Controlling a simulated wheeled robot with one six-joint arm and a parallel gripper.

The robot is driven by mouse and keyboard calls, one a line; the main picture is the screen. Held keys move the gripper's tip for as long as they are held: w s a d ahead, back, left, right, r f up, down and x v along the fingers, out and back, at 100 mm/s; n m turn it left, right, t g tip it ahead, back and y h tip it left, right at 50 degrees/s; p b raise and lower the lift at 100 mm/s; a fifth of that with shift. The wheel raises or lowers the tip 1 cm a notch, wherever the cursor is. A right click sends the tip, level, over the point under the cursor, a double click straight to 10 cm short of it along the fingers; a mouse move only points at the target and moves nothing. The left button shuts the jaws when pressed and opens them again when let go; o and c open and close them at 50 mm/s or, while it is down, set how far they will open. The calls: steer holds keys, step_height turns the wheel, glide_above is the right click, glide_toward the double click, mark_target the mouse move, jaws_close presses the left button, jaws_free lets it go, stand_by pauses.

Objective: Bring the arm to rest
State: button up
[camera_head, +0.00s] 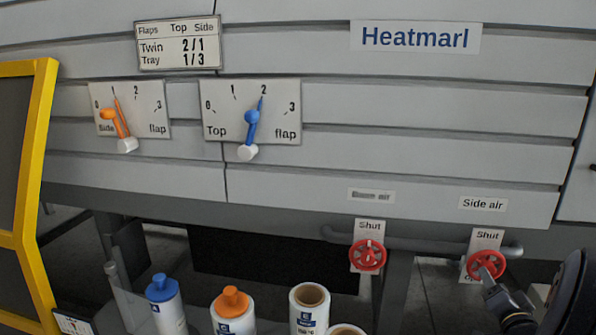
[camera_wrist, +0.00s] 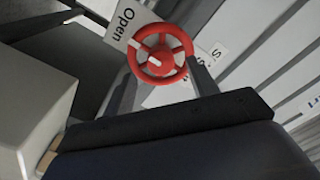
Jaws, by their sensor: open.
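My gripper (camera_head: 489,284) is at the lower right in the head view, in front of the right red handwheel (camera_head: 486,265) under the "Side air" label. It overlaps the wheel's lower part there. In the wrist view my gripper (camera_wrist: 163,82) shows two grey fingers spread apart, with nothing held between them. A red handwheel (camera_wrist: 161,53) with a white mark on its spoke lies beyond the fingertips. Whether the fingers touch the wheel I cannot tell. My dark arm enters from the right edge in the head view.
A second red handwheel (camera_head: 368,255) is to the left, by a "Shut" plate. An orange lever (camera_head: 116,120) and a blue lever (camera_head: 251,122) sit on dial plates. Bottles, including an orange-capped one (camera_head: 233,310), stand at the bottom. A yellow frame (camera_head: 33,160) is at left.

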steer(key=b+v, duration=0.1)
steer(key=v, duration=0.8)
steer(key=p+x, duration=0.1)
steer(key=x, duration=1.1)
steer(key=s+a+n+b, duration=0.1)
steer(key=s+n+b, duration=0.3)
steer(key=n, duration=1.2)
steer(key=v, duration=0.3)
steer(key=shift+d+b, duration=0.15)
steer(key=shift+b, duration=0.15)
steer(key=shift+r, duration=0.1)
